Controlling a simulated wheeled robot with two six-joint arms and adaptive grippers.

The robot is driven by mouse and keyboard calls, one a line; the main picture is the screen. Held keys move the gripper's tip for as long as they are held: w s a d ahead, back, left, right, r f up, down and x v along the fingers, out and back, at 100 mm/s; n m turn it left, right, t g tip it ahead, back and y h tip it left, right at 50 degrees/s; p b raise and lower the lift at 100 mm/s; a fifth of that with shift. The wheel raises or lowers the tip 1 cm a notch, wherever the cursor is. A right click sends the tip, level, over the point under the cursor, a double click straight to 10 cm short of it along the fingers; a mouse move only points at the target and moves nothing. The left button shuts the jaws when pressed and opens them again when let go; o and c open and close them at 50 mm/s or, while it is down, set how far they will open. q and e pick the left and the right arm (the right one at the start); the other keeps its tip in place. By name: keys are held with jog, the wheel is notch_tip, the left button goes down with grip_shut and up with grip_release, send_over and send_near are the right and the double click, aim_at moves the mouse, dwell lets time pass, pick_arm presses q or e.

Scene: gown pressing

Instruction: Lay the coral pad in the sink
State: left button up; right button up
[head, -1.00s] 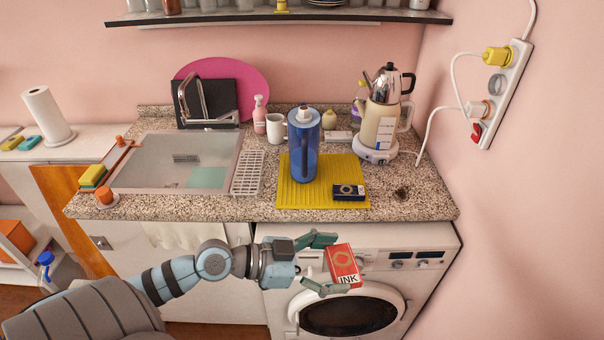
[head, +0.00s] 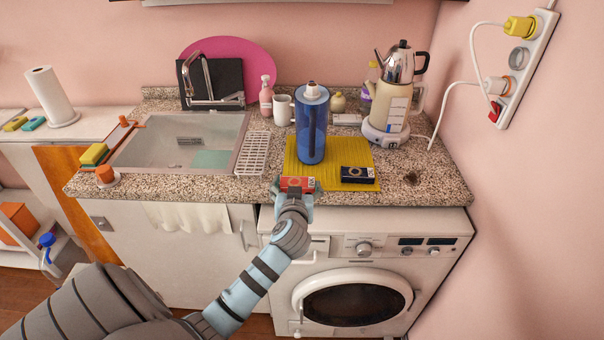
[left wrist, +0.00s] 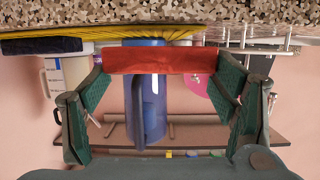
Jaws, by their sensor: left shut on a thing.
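The coral pad is a small red box (head: 298,184), held in my left gripper (head: 293,190) at the front edge of the counter, in front of the yellow mat. In the left wrist view, which looks upside down, the red box (left wrist: 160,60) spans between the two green fingers, which are shut on it. The sink (head: 148,150) is a pale rectangular basin set in the counter to the left of my gripper. A teal patch (head: 210,159) shows on its floor. My right gripper is not in view.
A blue jug (head: 311,135) and a dark box (head: 358,175) stand on the yellow mat (head: 332,176). A white rack (head: 252,155) lies between mat and sink. A tall kettle (head: 392,115) stands at the right.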

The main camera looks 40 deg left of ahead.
aim_at(298, 179)
pick_arm(q)
jog(key=w+a, duration=0.1)
jog(key=w, duration=0.1)
jog(key=w+a, duration=0.2)
jog(key=w, duration=0.1)
jog(key=shift+a, duration=0.2)
jog(key=shift+s+f+b, duration=0.1)
jog(key=shift+f+b, duration=0.2)
jog(key=shift+f, duration=0.5)
jog(key=o, duration=1)
